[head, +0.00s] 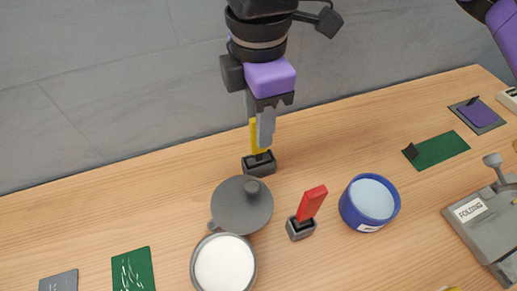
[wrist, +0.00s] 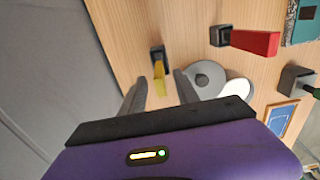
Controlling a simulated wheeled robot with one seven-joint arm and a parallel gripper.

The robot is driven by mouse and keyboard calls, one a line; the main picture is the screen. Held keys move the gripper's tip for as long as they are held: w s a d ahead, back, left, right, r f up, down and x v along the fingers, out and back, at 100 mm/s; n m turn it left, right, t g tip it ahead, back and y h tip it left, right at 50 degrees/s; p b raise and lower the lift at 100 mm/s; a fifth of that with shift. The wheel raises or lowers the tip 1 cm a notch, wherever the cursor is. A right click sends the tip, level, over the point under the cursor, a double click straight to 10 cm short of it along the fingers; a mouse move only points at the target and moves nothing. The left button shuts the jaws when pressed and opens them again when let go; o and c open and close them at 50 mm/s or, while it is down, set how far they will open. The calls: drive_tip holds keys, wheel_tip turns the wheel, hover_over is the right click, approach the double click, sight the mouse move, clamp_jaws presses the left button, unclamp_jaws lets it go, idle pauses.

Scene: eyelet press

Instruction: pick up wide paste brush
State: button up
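Upright brushes stand in dark block holders, and I cannot tell from the handles which is the wide paste brush. A yellow-handled one (head: 254,137) stands in a holder (head: 259,164) near the table's back edge; its handle also shows in the wrist view (wrist: 160,78). A red-handled one (head: 312,202) leans in another holder (head: 301,229). My gripper (head: 265,118) is at the yellow handle, pointing down. In the wrist view my gripper (wrist: 160,97) is open, with the yellow handle's top between or just beyond the fingertips; contact is not visible. Bristles are hidden.
A grey lid (head: 242,206) and an open pot of white paste (head: 225,265) stand close in front. A blue tub (head: 369,203) is right of the red handle. A green handle (wrist: 316,92) shows at the wrist view's right edge. The table's left is mostly clear.

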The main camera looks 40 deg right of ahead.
clamp_jaws()
drive_tip(key=shift+r, duration=0.1)
idle(0.3)
